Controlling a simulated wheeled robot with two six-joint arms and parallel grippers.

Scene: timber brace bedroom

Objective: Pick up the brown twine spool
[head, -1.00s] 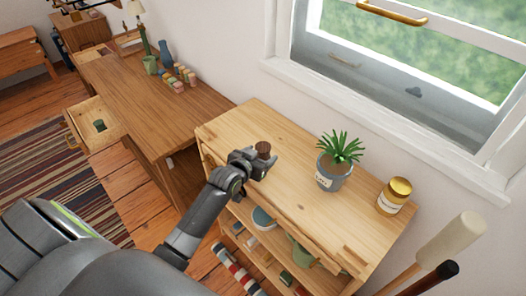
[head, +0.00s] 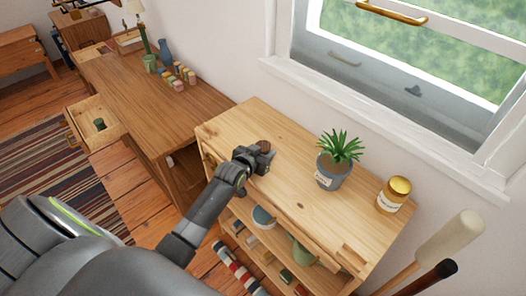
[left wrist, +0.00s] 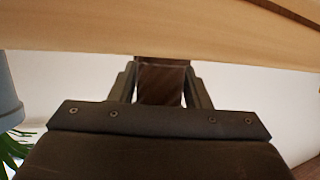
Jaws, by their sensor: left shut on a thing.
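The brown twine spool (head: 264,145) is at the tip of my left gripper (head: 266,151), over the left part of the pale wooden shelf top. In the left wrist view the spool (left wrist: 161,84) sits between the two fingers of the gripper (left wrist: 161,90), which are shut on it. The gripper hides part of the spool in the head view. I cannot tell whether the spool touches the shelf top. My right gripper is not in view.
A potted plant (head: 334,170) and a gold-lidded jar (head: 394,195) stand on the shelf unit (head: 290,190) to the right. A desk (head: 150,100) with small coloured blocks and a blue vase (head: 166,52) is at the left. An open drawer (head: 85,112) juts out from the desk.

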